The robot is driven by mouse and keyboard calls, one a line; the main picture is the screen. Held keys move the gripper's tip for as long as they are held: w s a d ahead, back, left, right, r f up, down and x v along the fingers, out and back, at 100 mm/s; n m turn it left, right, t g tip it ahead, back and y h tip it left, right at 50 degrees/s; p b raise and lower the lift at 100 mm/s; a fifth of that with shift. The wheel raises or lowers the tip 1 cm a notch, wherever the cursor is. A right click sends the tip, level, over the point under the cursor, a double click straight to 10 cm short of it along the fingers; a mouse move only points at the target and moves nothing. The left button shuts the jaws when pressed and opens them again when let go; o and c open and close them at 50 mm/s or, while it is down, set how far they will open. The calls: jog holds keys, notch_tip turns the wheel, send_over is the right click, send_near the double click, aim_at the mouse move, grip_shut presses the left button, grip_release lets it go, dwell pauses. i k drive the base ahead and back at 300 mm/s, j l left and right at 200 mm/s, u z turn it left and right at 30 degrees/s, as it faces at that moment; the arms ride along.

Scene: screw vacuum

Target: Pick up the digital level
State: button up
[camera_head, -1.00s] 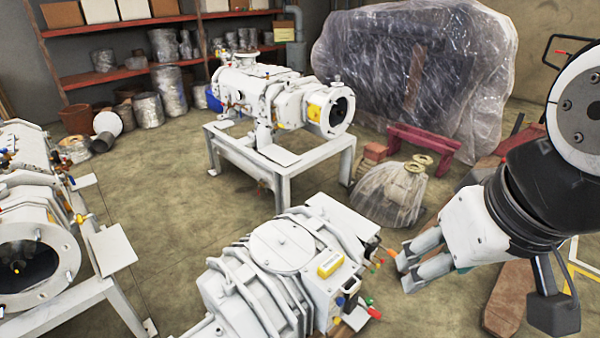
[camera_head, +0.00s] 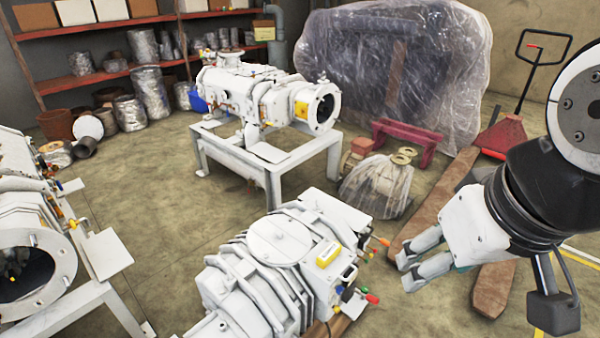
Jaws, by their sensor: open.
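A small yellow block with a pale face, which looks like the digital level (camera_head: 327,254), lies on top of the near white pump (camera_head: 280,240), close to its right edge. My gripper (camera_head: 405,270) is at the right of the picture, to the right of the yellow block and apart from it. Its two fingers point left with a gap between them, and it is open and empty.
Coloured knobs (camera_head: 371,298) and a small handle stick out on the pump's right side. Another white pump (camera_head: 265,95) stands on a frame behind, and one (camera_head: 35,240) at the left. A red pallet truck (camera_head: 500,135) is at the right. Floor (camera_head: 150,215) between the pumps is clear.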

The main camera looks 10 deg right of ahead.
aim_at(324, 259)
jog(key=i+j+z, duration=0.1)
jog(key=i, duration=0.35)
jog(key=k+j, duration=0.1)
jog(key=k, duration=0.45)
jog(key=i+l+u, duration=0.3)
jog(key=i+l, duration=0.5)
